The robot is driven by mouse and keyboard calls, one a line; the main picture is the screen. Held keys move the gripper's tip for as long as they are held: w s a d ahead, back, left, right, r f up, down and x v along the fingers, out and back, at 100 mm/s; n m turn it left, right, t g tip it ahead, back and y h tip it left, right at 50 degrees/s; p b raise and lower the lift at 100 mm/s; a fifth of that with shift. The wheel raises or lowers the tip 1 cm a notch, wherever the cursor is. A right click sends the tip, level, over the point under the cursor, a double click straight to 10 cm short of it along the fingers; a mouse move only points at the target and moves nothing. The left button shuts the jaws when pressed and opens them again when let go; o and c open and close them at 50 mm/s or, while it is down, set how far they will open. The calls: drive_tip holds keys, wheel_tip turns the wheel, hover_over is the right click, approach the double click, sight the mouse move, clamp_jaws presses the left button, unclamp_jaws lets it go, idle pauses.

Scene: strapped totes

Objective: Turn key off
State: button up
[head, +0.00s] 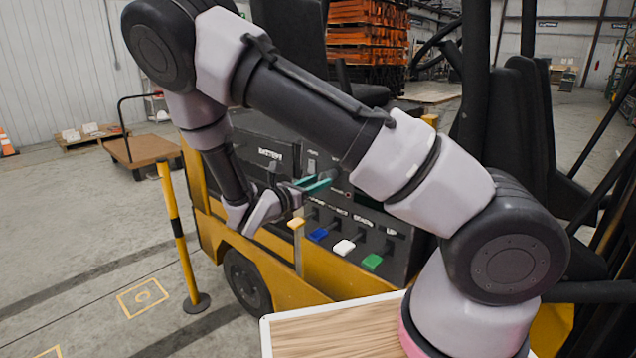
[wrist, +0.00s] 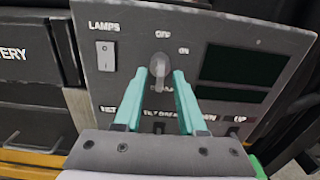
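The key (wrist: 159,70) is a small grey key-switch on the dark control panel (wrist: 215,32), in the wrist view. The label OFF is above it and ON is to its upper right. The key's handle looks roughly upright in the picture, and I cannot tell its exact setting. My gripper (wrist: 160,74) has two teal fingers, one on each side of the key, with a visible gap between them and it. In the head view my gripper (head: 318,184) is at the panel on the forklift's side, and the key is hidden there.
A LAMPS rocker switch (wrist: 106,55) is left of the key, and dark displays (wrist: 240,65) are to its right. Below, in the head view, are yellow, blue (head: 318,234), white (head: 344,247) and green (head: 372,261) levers. A yellow post (head: 177,235) stands left of the forklift.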

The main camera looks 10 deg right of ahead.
drive_tip(key=v, duration=1)
drive_tip(key=shift+s+a, duration=0.15)
drive_tip(key=shift+a, duration=0.05)
drive_tip(key=s+d+r+m+g+y, duration=0.4)
drive_tip(key=d+r+m+g, duration=0.15)
drive_tip(key=d+m, duration=0.2)
drive_tip(key=s+d+r+m+g+y, duration=0.35)
drive_tip(key=d+m+g, duration=0.25)
drive_tip(key=m, duration=0.2)
drive_tip(key=s+d+r+m+t+y, duration=0.1)
drive_tip(key=s+r+m+t+y, duration=0.3)
drive_tip(key=r+m, duration=0.3)
drive_tip(key=s+d+r+m+t+y, duration=0.1)
drive_tip(key=s+r+m+t+y, duration=0.3)
drive_tip(key=r+m, duration=0.3)
wheel_tip(320, 180, up, 4)
drive_tip(key=shift+d+f+y, duration=0.1)
drive_tip(key=shift+d+y, duration=0.1)
drive_tip(key=shift+y, duration=0.35)
drive_tip(key=shift+s, duration=0.1)
